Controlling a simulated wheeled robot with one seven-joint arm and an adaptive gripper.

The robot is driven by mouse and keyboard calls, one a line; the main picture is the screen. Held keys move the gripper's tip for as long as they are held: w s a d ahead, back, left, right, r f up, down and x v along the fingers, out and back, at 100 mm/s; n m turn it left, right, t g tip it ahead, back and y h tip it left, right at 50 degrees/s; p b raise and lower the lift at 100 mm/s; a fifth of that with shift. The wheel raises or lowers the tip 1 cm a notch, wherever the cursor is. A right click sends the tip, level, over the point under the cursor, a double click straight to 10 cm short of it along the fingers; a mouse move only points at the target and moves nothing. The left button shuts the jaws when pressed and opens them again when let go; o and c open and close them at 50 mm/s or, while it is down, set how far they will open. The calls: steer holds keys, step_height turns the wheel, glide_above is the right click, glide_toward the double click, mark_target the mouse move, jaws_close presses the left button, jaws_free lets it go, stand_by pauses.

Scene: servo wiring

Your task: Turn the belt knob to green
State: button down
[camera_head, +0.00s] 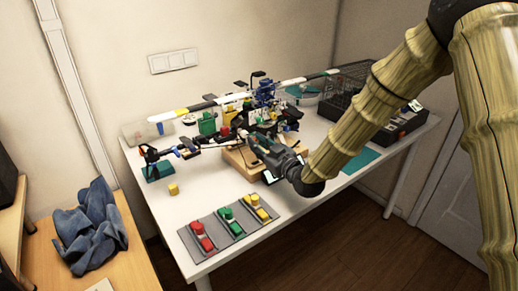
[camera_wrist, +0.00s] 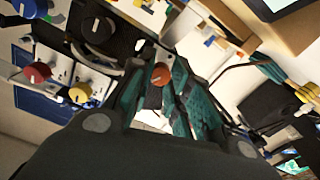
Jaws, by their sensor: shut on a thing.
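My gripper (camera_head: 250,138) reaches in from the right over the crowded device on the white table. In the wrist view its teal fingers (camera_wrist: 165,82) are closed around a small red round knob (camera_wrist: 160,73), seen between the fingertips. I cannot tell from any label whether this is the belt knob, and no green mark beside it is clear. Other knobs show to its left: a black one (camera_wrist: 97,27), another red one (camera_wrist: 37,72) and a yellow one (camera_wrist: 80,92). In the head view my gripper hides the held knob.
Grey plates with red (camera_head: 201,236), green (camera_head: 231,221) and yellow (camera_head: 257,207) parts lie at the table's front. A wooden block (camera_head: 238,163) is under the gripper. A black wire basket (camera_head: 345,92) stands at the back right.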

steer(key=shift+n+b, duration=0.85)
steer(key=shift+n, duration=0.75)
steer(key=c, duration=1.3)
jaws_free()
steer(key=v, duration=1.2)
